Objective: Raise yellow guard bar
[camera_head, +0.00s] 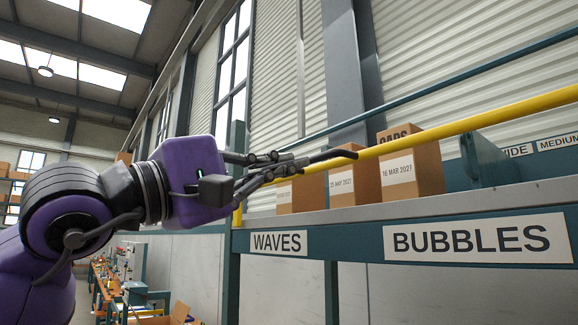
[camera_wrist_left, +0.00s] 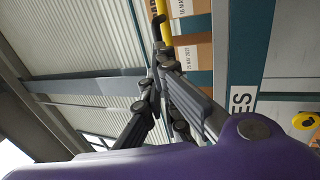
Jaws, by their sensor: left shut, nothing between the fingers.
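The yellow guard bar (camera_head: 480,121) runs along the front of a shelf, in front of cardboard boxes, from the upper right down towards the left. My left gripper (camera_head: 338,156) reaches in from the left with its fingers shut and empty. Its fingertips overlap the bar in the head view, partly hiding it. In the left wrist view the bar (camera_wrist_left: 164,28) shows just beyond the fingertips (camera_wrist_left: 159,46). I cannot tell whether they touch it. My right gripper is not in view.
Dated cardboard boxes (camera_head: 412,168) stand on the teal shelf, above the labels WAVES (camera_head: 279,243) and BUBBLES (camera_head: 478,238). A teal divider (camera_head: 486,160) stands at the right. A thin teal rail (camera_head: 450,82) runs behind and above. A cluttered workbench (camera_head: 110,290) lies far left.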

